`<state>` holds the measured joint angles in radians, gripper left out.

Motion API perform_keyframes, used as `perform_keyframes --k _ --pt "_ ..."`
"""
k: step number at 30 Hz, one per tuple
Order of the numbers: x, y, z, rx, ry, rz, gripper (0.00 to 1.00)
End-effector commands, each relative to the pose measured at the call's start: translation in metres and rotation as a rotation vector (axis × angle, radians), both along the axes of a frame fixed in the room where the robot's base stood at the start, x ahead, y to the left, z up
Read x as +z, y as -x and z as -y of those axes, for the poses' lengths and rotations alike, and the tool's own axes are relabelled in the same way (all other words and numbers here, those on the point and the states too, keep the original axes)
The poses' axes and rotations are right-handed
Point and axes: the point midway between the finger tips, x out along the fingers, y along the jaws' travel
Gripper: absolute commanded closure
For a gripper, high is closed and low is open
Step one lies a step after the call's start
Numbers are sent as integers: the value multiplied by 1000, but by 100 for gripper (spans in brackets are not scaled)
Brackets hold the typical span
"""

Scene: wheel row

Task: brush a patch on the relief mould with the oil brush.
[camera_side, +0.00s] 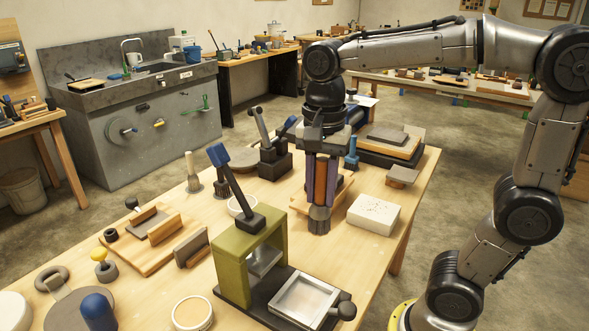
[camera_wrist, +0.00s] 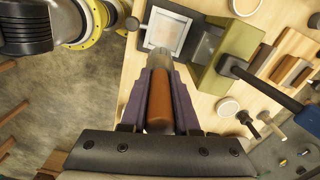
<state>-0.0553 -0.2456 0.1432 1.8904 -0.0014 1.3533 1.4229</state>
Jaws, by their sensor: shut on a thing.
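My gripper (camera_side: 320,175) points down with its purple fingers shut on the brown handle of the oil brush (camera_side: 320,219). The brush is upright, its grey head low over the table; I cannot tell whether the head touches anything. In the wrist view, the brown handle (camera_wrist: 160,103) lies between the fingers and the pale head points away. A white block with small marks on top (camera_side: 373,213), possibly the relief mould, lies right of the brush, apart from it. A shallow grey-framed tray (camera_side: 325,292) sits on the green press's base; I cannot tell for certain which is the mould.
The green press (camera_side: 232,275) with its blue-tipped lever stands in front and left of the brush. A white bowl (camera_side: 240,207), upright brushes (camera_side: 219,183) and a dark lever stand (camera_side: 275,163) are to the left. A board partly shows behind my gripper. Bare table lies around the white block.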

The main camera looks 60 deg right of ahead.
Motion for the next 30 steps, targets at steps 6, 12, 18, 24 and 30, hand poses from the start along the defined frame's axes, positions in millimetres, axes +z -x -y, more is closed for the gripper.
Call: perform_keyframes --k 6,12,18,24,30 --pt "-54 3 0 -9 0 -7 100" --pt "-110 3 0 -7 1 -8 100" --pt "-142 2 0 -7 1 -3 100" --pt "-147 1 0 -6 0 0 100" --pt "-147 1 0 -6 0 1 100"
